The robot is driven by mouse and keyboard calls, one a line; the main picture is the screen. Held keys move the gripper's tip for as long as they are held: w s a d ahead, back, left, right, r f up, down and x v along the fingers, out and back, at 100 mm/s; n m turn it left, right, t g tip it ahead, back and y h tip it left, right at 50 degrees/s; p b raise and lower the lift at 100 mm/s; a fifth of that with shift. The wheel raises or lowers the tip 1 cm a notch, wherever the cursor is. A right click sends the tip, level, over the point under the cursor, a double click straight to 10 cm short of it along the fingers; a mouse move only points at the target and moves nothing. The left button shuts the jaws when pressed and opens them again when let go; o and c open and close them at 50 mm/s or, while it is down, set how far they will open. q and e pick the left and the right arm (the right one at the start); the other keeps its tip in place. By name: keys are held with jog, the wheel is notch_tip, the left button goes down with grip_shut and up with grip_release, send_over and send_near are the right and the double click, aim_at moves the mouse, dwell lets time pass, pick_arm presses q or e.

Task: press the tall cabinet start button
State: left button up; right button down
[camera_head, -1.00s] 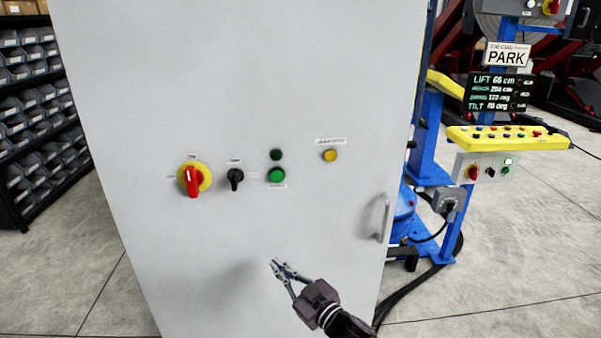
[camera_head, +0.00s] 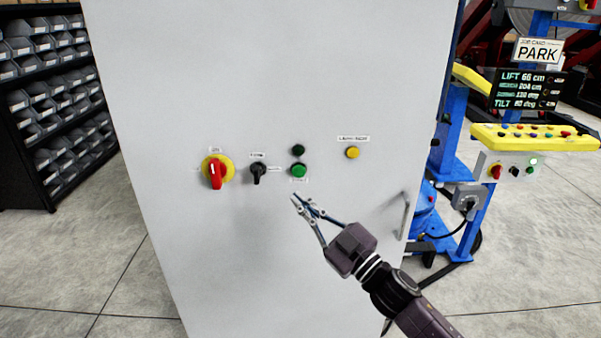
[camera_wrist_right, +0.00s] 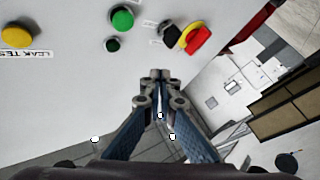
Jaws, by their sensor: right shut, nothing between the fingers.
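The tall grey cabinet (camera_head: 270,80) fills the middle of the head view. Its green start button (camera_head: 298,171) sits below a small dark green lamp (camera_head: 298,151). The green button also shows in the right wrist view (camera_wrist_right: 122,20), above the fingertips. My right gripper (camera_head: 296,200) is shut and empty, just below the green button in the head view and apart from it. In the right wrist view the closed fingertips (camera_wrist_right: 155,75) point toward the cabinet front. My left gripper is not in view.
On the cabinet are a red-yellow rotary switch (camera_head: 217,171), a black selector (camera_head: 258,173), a yellow button (camera_head: 353,153) and a door handle (camera_head: 405,215). A blue stand with a yellow panel (camera_head: 535,138) is at right. Shelves of bins (camera_head: 50,100) stand at left.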

aim_at(299, 172)
jog(key=shift+w+b, duration=2.05)
jog(key=shift+w, duration=2.35)
jog(key=shift+w, duration=0.15)
jog(key=shift+w, duration=0.25)
jog(key=shift+w+b, duration=0.3)
jog(key=shift+w, duration=0.15)
jog(key=shift+s+p, duration=0.75)
jog(key=shift+s, duration=0.15)
